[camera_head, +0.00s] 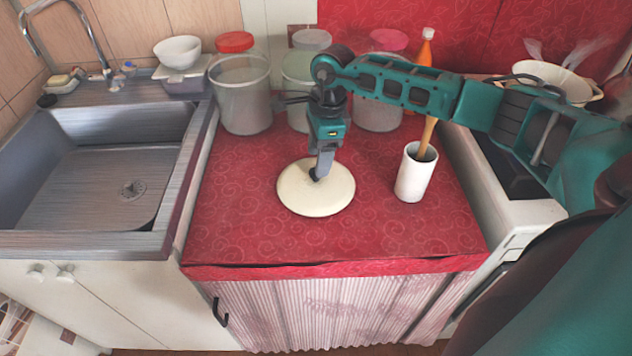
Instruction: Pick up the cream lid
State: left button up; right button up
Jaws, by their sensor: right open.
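The cream lid (316,199) is a round, flat disc lying on the red oilcloth counter (240,220). A small dark spot near its centre, at my fingertips, may be its knob; the gripper partly hides it. My right gripper (317,175) points down from above at the middle of the lid. It is open, with its fingertips at or just above the lid's centre. I cannot tell whether they touch it. My left gripper is not in view.
Jars with red (235,42), pale (311,40) and pink (388,40) lids stand behind. A white cylinder (415,178) with a wooden utensil stands right of the lid. A sink (90,180) is left, a stove with a pot (553,85) right. The counter's front is clear.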

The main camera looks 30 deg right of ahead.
jog(key=f, duration=0.3)
jog(key=shift+w+a+f, duration=0.1)
jog(key=shift+a+f, duration=0.15)
jog(key=shift+f, duration=0.1)
grip_shut()
